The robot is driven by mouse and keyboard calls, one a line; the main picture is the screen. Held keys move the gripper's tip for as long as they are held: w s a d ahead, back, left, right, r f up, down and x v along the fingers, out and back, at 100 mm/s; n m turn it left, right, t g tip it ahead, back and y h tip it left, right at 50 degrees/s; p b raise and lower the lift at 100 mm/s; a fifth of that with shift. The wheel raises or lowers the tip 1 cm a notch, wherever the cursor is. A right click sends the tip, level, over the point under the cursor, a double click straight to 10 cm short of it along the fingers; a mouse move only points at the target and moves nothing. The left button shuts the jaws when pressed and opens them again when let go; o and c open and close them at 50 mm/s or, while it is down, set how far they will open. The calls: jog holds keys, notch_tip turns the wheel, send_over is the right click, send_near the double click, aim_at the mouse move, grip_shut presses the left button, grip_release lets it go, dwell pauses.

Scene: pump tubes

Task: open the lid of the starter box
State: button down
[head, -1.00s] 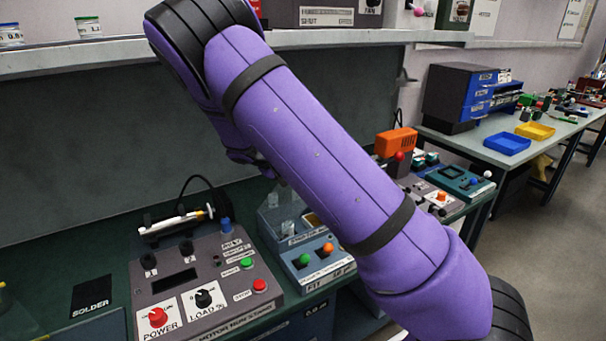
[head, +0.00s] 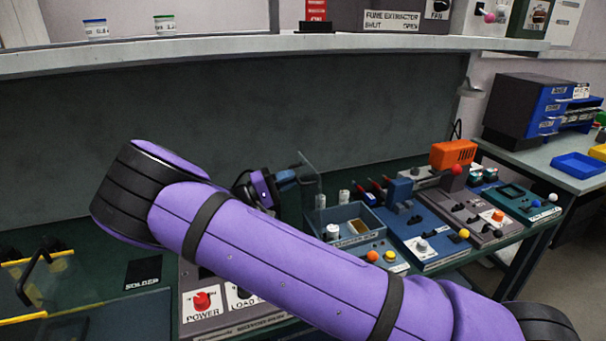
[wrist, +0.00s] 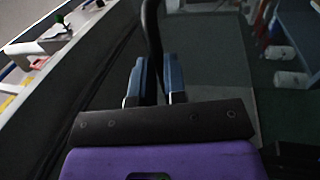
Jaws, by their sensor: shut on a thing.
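My gripper (head: 287,178) is at the lid, to the left of the box. In the wrist view its blue fingers (wrist: 155,82) are shut on a dark curved handle (wrist: 152,30). The clear lid sheet (wrist: 222,70) shows beside the fingers. A white cylinder (head: 332,231) and an amber-labelled part show inside the box. My forearm hides part of the box's front.
A blue switch panel (head: 425,240) and an orange unit (head: 453,154) stand right of the box. The motor-run panel (head: 203,301) is partly behind my arm. A shelf (head: 240,45) runs above the bench. A yellow-edged clear case (head: 30,280) sits at left.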

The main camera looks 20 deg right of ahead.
jog(key=shift+f+v, duration=0.2)
jog(key=shift+v, duration=0.6)
jog(key=shift+f+v, duration=0.15)
jog(key=shift+v, duration=0.7)
jog(key=shift+d, duration=0.1)
jog(key=shift+s+f, duration=0.1)
jog(key=c, duration=1.2)
grip_release()
jog(key=shift+d, duration=0.1)
jog(key=shift+o, duration=0.2)
jog(key=v, duration=1.1)
jog(key=shift+d, duration=0.1)
